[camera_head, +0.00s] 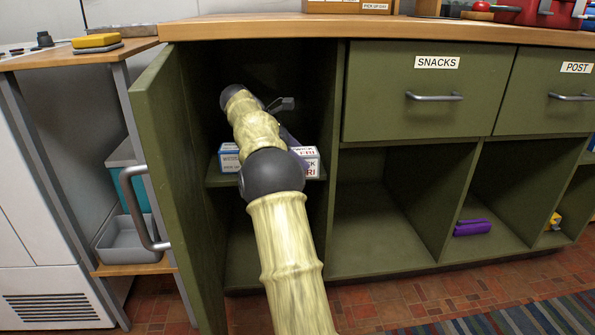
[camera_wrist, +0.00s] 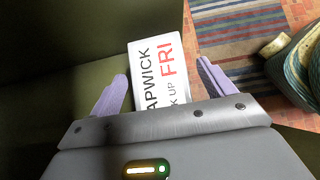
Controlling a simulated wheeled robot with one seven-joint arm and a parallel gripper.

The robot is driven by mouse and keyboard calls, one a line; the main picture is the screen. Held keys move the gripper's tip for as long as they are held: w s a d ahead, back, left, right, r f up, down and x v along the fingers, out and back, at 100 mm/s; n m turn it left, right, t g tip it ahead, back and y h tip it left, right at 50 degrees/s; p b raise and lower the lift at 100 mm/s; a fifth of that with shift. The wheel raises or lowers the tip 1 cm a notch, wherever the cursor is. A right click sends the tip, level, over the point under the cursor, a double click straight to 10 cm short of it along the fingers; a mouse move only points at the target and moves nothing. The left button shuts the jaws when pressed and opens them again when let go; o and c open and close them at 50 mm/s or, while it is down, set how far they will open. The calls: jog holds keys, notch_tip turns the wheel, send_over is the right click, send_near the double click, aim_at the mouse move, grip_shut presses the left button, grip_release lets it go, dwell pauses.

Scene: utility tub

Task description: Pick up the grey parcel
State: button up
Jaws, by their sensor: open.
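A parcel with a white label reading "APWICK FRI" (camera_wrist: 165,85) lies between the two spread purple fingers of my gripper (camera_wrist: 163,78) in the wrist view. The label fills most of its visible face, so I cannot tell whether the parcel is grey. In the head view the label reading "FRI" (camera_head: 309,168) shows on the shelf inside the open cupboard, right of my arm. Another labelled face with a blue edge (camera_head: 230,160) shows left of my arm. My arm hides what lies between them. My gripper is open, and I cannot see finger contact.
The green cupboard door (camera_head: 165,190) stands open on the left. The divider and the drawer marked SNACKS (camera_head: 433,90) bound the right. A purple object (camera_head: 472,228) lies in a lower compartment. A striped rug (camera_head: 530,315) covers part of the floor.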

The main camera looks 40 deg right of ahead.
dwell(0.5)
jog(key=c, duration=1.2)
jog(key=shift+r, duration=0.15)
jog(key=shift+r+p, duration=0.75)
jog(key=shift+p, duration=0.2)
notch_tip(320, 180, up, 3)
jog(key=p, duration=0.2)
jog(key=shift+f+p, duration=0.15)
jog(key=shift+p, duration=0.25)
jog(key=s+a+p, duration=0.1)
jog(key=s+a, duration=0.1)
jog(key=s, duration=0.6)
jog(key=s+a+p, duration=0.2)
jog(key=s, duration=0.7)
jog(key=shift+s+a+f, duration=0.25)
jog(key=shift+a+f, duration=0.15)
jog(key=shift+f, duration=0.05)
